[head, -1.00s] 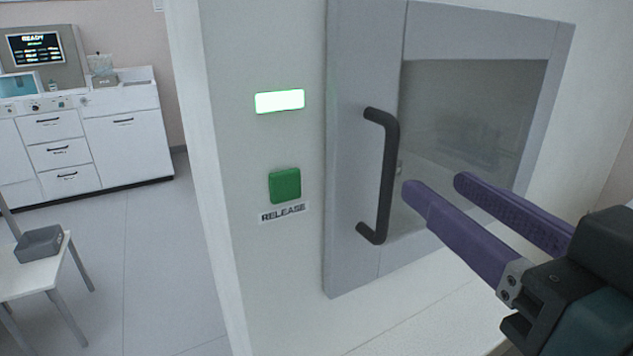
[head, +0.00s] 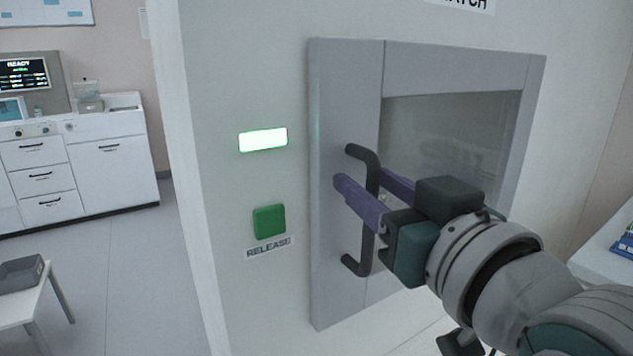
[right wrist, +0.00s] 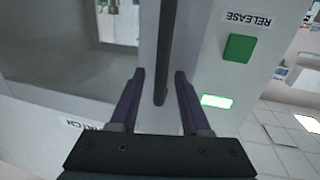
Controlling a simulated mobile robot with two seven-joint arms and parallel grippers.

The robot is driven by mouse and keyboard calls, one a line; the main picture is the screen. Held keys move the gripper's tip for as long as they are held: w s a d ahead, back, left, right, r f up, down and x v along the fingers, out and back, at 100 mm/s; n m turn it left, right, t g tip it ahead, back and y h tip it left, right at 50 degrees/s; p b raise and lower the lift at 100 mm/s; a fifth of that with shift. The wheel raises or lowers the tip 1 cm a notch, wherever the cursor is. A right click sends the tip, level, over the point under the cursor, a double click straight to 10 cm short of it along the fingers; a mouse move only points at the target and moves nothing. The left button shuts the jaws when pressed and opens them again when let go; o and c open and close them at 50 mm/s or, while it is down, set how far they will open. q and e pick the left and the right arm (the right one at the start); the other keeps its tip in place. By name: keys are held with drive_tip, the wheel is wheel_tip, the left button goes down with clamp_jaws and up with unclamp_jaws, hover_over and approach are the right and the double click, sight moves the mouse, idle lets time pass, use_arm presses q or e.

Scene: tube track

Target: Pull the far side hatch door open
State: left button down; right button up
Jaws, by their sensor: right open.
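The hatch door (head: 345,120) is a grey framed panel with a glass window (head: 450,125) set in a pale wall. It looks closed. Its black upright bar handle (head: 366,250) is on the door's left side. My right gripper (head: 360,180) is open, with its purple fingers on either side of the bar. In the right wrist view, the handle (right wrist: 166,50) runs between the two open fingers (right wrist: 160,75), with a gap on both sides. The gripper hides part of the handle's middle in the head view. My left gripper is not in view.
A green release button (head: 269,222) and a lit green-white indicator (head: 263,140) are on the wall left of the door. A white table with a grey tray (head: 20,273) stands at lower left, before white cabinets (head: 110,150). Open floor lies between.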

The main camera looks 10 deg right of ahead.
drive_tip(key=shift+c, duration=0.4)
clamp_jaws()
idle(0.9)
